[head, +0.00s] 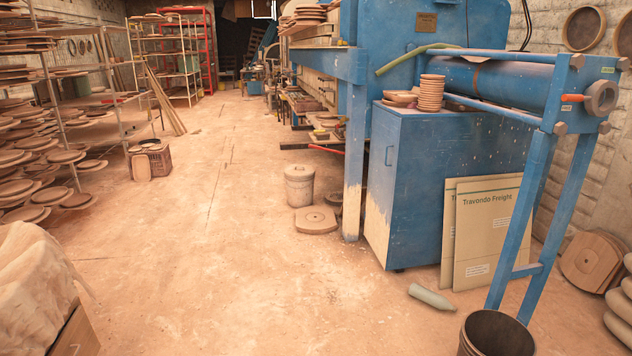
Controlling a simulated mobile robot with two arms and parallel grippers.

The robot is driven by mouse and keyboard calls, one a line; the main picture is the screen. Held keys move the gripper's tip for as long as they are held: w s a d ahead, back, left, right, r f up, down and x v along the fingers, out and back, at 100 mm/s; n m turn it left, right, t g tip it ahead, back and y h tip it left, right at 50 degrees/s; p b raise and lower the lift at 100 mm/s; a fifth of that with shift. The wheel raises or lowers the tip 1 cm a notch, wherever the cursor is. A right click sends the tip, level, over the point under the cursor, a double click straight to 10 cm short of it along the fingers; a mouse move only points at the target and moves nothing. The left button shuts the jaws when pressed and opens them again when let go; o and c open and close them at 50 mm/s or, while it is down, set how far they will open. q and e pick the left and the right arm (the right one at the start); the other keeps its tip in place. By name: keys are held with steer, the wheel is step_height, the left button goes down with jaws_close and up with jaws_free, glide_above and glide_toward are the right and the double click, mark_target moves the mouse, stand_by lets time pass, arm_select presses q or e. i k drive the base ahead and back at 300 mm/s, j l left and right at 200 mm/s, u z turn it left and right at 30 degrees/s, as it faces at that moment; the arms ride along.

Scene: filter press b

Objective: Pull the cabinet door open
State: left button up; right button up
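A blue metal cabinet (415,197) stands right of the middle in the head view, part of the blue press. Its narrow face toward the aisle looks shut and carries a small handle (389,156) near the upper left edge. The lower part of that face is worn to a pale colour. Bowls and a stack of clay dishes (431,93) sit on the cabinet top. Neither of my grippers is in view.
Two cardboard panels (487,232) lean on the cabinet's right side. A grey-green bottle (432,297) lies on the floor before them, near a dark bin (497,335). A lidded bucket (299,186) and flat block (316,220) stand left of the cabinet. The aisle floor (215,250) is clear.

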mark_target(384, 129)
steer(key=i, duration=1.05)
steer(key=i+z, duration=0.1)
steer(key=i, duration=0.95)
steer(key=i+j, duration=0.15)
steer(key=i, duration=0.85)
steer(key=i+j, duration=0.15)
steer(key=i, duration=0.9)
steer(key=l+z, duration=0.05)
